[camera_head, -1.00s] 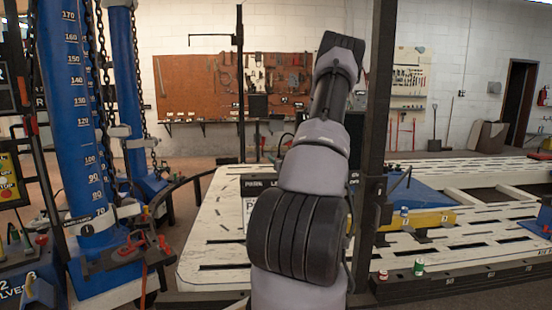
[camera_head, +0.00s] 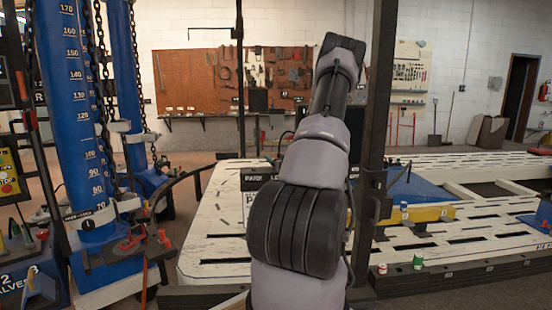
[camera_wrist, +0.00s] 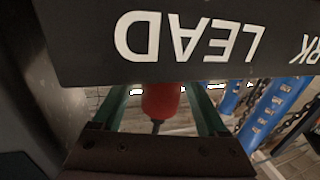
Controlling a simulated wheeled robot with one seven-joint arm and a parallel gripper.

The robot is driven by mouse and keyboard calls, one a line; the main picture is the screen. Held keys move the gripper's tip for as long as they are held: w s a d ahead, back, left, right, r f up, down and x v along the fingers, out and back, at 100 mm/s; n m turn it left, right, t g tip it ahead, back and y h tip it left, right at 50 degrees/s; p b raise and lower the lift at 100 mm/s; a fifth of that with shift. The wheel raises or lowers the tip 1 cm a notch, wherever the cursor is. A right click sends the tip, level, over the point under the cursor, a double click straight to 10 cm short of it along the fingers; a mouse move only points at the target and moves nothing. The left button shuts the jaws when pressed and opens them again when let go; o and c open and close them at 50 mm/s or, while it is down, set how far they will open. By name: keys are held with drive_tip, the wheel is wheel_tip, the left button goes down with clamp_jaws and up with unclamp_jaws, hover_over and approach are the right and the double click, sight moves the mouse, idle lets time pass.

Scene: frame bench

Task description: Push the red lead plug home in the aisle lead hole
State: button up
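The red lead plug (camera_wrist: 162,101) shows in the wrist view between the two dark green fingers of my gripper (camera_wrist: 159,92), with a dark cable at its near end. Its far end is hidden behind the black panel (camera_wrist: 85,45), which reads LEAD and PARK upside down. The fingertips also pass out of sight behind this panel. Gaps show between the plug and the visible finger lengths, and contact at the tips is hidden. I cannot see the aisle lead hole. In the head view part of the labelled panel (camera_head: 256,183) shows left of my arm, which hides the gripper and plug.
A blue column (camera_head: 75,120) with chains stands at the left. A dark upright post (camera_head: 376,130) stands just right of my arm.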

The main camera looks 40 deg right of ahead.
drive_tip(key=v, duration=1.1)
drive_tip(key=shift+w, duration=0.1)
idle(0.4)
